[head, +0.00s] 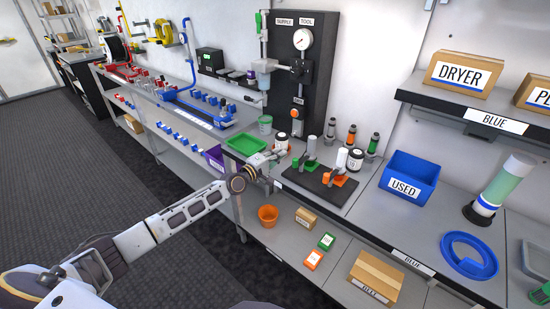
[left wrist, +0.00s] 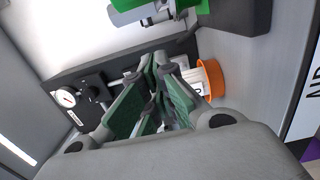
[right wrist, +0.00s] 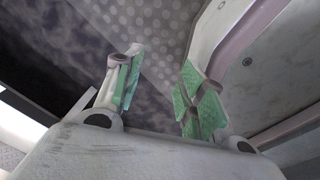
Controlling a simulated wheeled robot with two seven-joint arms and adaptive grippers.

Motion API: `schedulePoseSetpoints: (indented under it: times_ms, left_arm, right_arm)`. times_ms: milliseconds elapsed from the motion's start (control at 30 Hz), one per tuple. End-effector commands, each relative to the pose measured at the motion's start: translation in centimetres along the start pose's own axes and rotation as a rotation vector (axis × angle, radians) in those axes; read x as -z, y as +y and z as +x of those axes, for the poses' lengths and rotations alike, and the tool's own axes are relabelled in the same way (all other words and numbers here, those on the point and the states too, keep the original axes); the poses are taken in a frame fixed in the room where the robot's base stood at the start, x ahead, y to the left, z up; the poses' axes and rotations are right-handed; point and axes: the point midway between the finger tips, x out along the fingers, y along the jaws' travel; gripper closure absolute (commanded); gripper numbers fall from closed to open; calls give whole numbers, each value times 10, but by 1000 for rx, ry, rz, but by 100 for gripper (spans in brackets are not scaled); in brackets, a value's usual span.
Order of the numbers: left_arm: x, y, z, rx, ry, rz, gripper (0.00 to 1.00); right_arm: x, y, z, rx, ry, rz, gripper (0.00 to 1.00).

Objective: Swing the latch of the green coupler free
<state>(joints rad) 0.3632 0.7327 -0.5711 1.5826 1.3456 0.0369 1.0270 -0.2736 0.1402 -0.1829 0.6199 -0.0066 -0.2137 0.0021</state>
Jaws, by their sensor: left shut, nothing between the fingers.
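The green coupler (head: 305,162) stands on a dark base plate (head: 318,182) on the bench, with a pale upright part above it. Its latch is too small to make out in the head view. My left gripper (head: 281,156) is just left of the coupler, shut and empty; I cannot tell whether it touches. In the left wrist view its fingers (left wrist: 160,62) are together, and a green part (left wrist: 222,14) with a grey cylindrical piece (left wrist: 150,12) shows at the top; I cannot tell if this is the coupler. My right gripper (right wrist: 158,75) is open and empty, away from the bench.
An orange coupler (head: 340,180) shares the base plate. A jar (head: 281,142) and a green tray (head: 240,146) are close to my left gripper. The gauge board (head: 297,75) rises behind. A blue USED bin (head: 409,178) stands to the right, with clear bench before it.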

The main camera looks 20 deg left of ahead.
Motion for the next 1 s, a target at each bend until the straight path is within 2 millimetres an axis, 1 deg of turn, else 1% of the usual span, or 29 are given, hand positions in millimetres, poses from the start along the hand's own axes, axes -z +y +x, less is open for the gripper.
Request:
schedulePoseSetpoints:
  times_ms: [133,400,567,667,800,1000]
  left_arm:
    - [-2,0,7,1,-1,0,100]
    - [-11,1,3,0,-1,-1,100]
    - [-18,1,0,1,0,-2,100]
    - [-22,2,-2,1,-1,-1,100]
    - [-29,1,-4,2,-2,-2,100]
    - [-36,1,-6,0,-1,0,100]
  right_arm:
    - [1,2,0,-2,0,0,60]
    - [0,8,-12,-7,-2,-3,60]
    - [-2,6,-20,-4,-5,-4,60]
    - [-3,0,-24,3,-6,-2,60]
    - [-3,-16,-30,20,-8,2,60]
    - [-8,-31,-37,36,-14,6,60]
